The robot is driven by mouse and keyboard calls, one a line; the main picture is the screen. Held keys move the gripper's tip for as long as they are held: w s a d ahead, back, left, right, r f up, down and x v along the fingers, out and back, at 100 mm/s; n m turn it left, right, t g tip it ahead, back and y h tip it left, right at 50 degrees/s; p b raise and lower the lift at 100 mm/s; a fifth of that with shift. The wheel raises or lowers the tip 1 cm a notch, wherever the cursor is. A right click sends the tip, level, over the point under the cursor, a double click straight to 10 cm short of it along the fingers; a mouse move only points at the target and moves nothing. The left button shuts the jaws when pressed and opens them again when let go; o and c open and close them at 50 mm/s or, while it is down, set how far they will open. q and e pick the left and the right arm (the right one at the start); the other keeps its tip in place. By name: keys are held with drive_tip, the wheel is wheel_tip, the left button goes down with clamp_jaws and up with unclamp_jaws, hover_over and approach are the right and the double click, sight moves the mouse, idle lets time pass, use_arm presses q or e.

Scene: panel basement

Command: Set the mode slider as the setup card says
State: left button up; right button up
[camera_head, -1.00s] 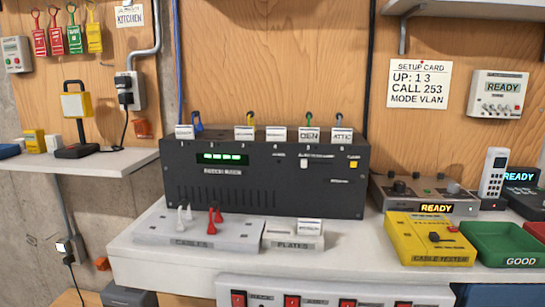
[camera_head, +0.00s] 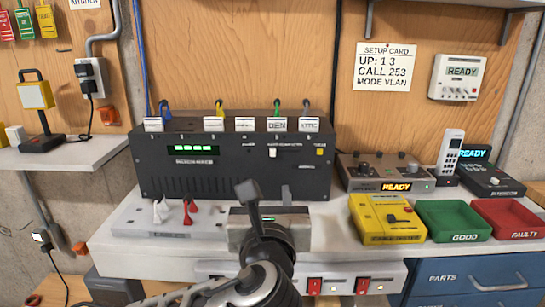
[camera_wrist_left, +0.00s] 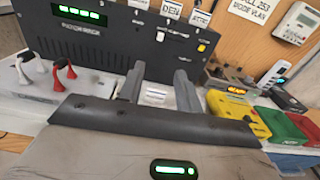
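The setup card (camera_head: 387,67) on the wooden wall reads "UP: 1 3, CALL 253, MODE VLAN". The black switch box (camera_head: 225,180) stands on the white bench below, with a green lit display and labelled cables on top. The mode slider (camera_head: 273,152) is a small white knob on its front right, left of a yellow button (camera_head: 320,152); its setting is too small to read. My left gripper (camera_head: 268,192) is in front of the box, low and apart from the slider. In the left wrist view its two fingers (camera_wrist_left: 158,90) are spread with nothing gripped between them. My right gripper is out of view.
A yellow cable tester (camera_head: 378,228), a green tray (camera_head: 452,232) and a red tray (camera_head: 510,230) stand to the right. A grey READY unit (camera_head: 365,172) is behind them.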

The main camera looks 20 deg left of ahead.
sight(272, 152)
use_arm(q)
drive_tip(key=x, duration=0.9)
drive_tip(key=p+x, duration=0.1)
drive_tip(key=x, duration=0.4)
drive_tip(key=shift+w+r, duration=0.25)
drive_tip(key=shift+w, duration=0.05)
drive_tip(key=shift+w+a, duration=0.25)
drive_tip(key=shift+w, duration=0.45)
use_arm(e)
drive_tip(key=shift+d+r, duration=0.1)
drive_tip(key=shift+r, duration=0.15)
use_arm(q)
clamp_jaws()
drive_tip(key=shift+w+d+r+p, duration=0.1)
drive_tip(key=shift+w+d+p, duration=0.05)
drive_tip(key=shift+d+p, duration=0.4)
drive_tip(key=shift+w+d+p, duration=0.15)
drive_tip(key=shift+d+p, duration=0.15)
drive_tip(key=shift+d, duration=0.5)
unclamp_jaws()
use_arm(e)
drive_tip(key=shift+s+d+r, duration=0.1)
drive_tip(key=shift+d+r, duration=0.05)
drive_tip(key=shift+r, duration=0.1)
